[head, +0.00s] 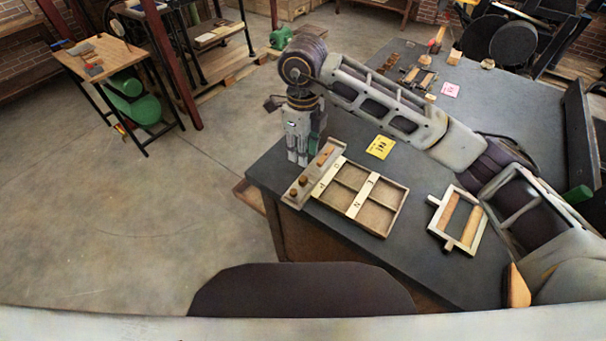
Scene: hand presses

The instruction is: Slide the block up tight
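My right gripper (297,160) points down at the left end of the dark table, just above and behind a pale wooden bar with dark round knobs (303,189). Its fingers look close together; the gap between them is too small to judge. The bar lies along the left side of a shallow wooden tray (397,212) with compartments. Light strips with dark letters (361,196) lie across the tray. A pale frame (438,229) with wooden pieces inside lies to the right. I cannot tell which piece is the block. My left gripper is not in view.
The dark table (260,172) holds a yellow card (380,147), a pink card (450,90) and small wooden items at the back. My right arm spans above the table. Open floor lies to the left, with a small wooden table (118,57) beyond.

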